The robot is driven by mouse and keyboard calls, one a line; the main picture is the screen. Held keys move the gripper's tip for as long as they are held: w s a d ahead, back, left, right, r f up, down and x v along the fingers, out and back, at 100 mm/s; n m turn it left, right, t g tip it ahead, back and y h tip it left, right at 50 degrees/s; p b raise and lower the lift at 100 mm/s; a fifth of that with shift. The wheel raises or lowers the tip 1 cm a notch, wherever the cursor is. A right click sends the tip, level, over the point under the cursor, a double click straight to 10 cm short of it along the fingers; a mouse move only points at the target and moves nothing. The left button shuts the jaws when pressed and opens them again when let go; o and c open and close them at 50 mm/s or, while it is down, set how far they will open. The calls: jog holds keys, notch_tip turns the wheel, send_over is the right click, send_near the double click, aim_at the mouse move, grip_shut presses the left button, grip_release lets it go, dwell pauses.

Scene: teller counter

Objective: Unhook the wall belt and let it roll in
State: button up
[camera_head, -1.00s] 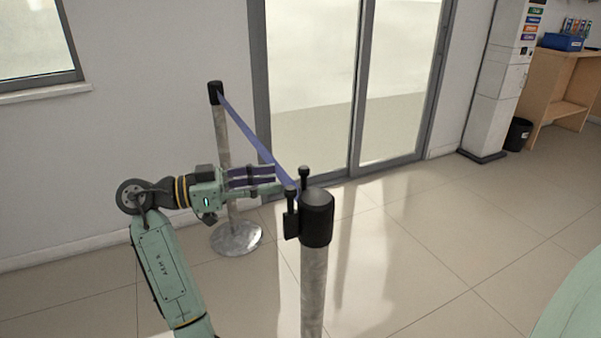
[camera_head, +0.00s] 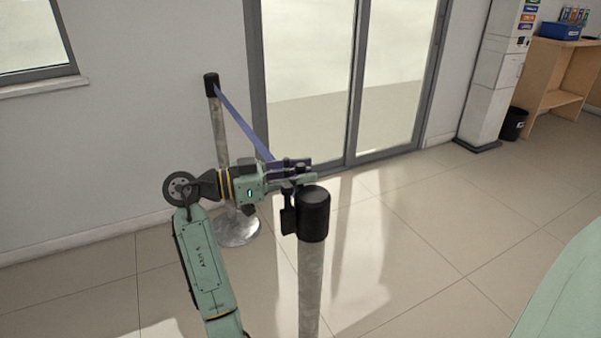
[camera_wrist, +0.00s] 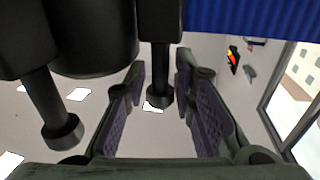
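The blue belt (camera_head: 243,124) runs taut from the far post (camera_head: 217,125) to the black head of the near post (camera_head: 313,215). It also fills the upper right of the wrist view (camera_wrist: 245,15). Two black knobbed pegs stand at the near post's head, beside the belt end. My gripper (camera_head: 311,171) reaches in from the left at peg height. In the wrist view its padded fingers are open, with one knobbed peg (camera_wrist: 160,94) between them and gaps on both sides. The other peg (camera_wrist: 62,130) is outside the fingers, to the left. The belt's clip is partly hidden by my fingers.
Glass sliding doors (camera_head: 310,125) stand behind the belt. A white kiosk column (camera_head: 492,85), a black bin (camera_head: 514,123) and a wooden desk (camera_head: 545,70) are at the far right. The tiled floor right of the near post is clear.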

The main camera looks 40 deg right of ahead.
grip_shut()
dwell(0.3)
jog(key=shift+w+d, duration=0.1)
